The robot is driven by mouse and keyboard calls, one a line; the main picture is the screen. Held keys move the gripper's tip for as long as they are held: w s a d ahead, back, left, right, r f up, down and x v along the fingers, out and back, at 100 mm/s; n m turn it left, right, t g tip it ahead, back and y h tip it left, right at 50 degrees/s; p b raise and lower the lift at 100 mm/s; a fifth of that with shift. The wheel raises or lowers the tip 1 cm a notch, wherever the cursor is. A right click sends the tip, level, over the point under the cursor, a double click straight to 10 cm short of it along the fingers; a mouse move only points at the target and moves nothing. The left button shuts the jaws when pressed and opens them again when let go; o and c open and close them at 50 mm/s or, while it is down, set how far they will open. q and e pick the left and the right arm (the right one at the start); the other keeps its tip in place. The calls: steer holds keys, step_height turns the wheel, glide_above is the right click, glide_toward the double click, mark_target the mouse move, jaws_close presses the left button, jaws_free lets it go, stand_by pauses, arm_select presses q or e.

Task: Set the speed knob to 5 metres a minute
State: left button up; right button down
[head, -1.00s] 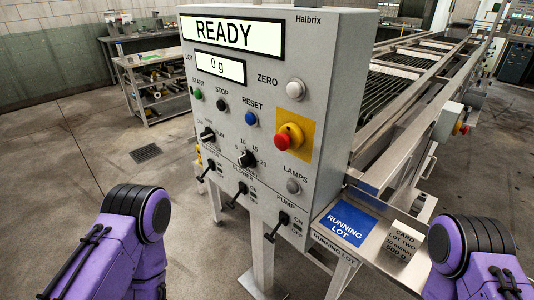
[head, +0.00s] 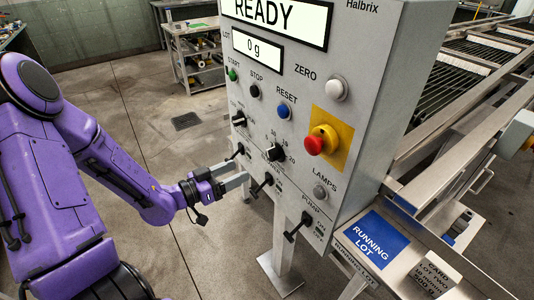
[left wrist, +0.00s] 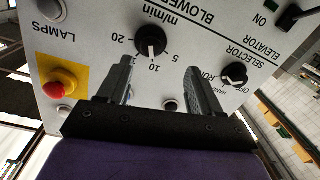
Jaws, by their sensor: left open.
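The speed knob (head: 276,153) is a black dial marked m/min on the grey control panel. It also shows in the left wrist view (left wrist: 151,41), upside down, with its white pointer line towards the 10 mark. The 5 mark (left wrist: 175,57) is beside it. My left gripper (head: 246,180) is open in front of the panel, below and left of the knob in the head view. In the left wrist view its two fingers (left wrist: 158,85) reach towards the panel with the knob beyond their tips, apart from it. My right gripper is out of view.
The selector knob (left wrist: 234,73) is close to one finger in the left wrist view. A red emergency stop (head: 315,144) sticks out right of the speed knob. Several toggle switches, including the pump switch (head: 297,227), project below. Open floor lies left of the panel.

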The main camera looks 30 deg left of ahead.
mark_target(269, 156)
arm_select(q)
steer(key=shift+m+h, duration=0.4)
steer(key=shift+m, duration=0.1)
steer(key=x, duration=0.7)
steer(key=r+p+x, duration=0.1)
steer(key=x, duration=0.2)
steer(key=shift+w+d+r, duration=0.1)
steer(key=shift+w+d, duration=0.15)
steer(key=shift+d, duration=0.15)
steer(key=shift+c, duration=0.4)
steer(key=c, duration=1)
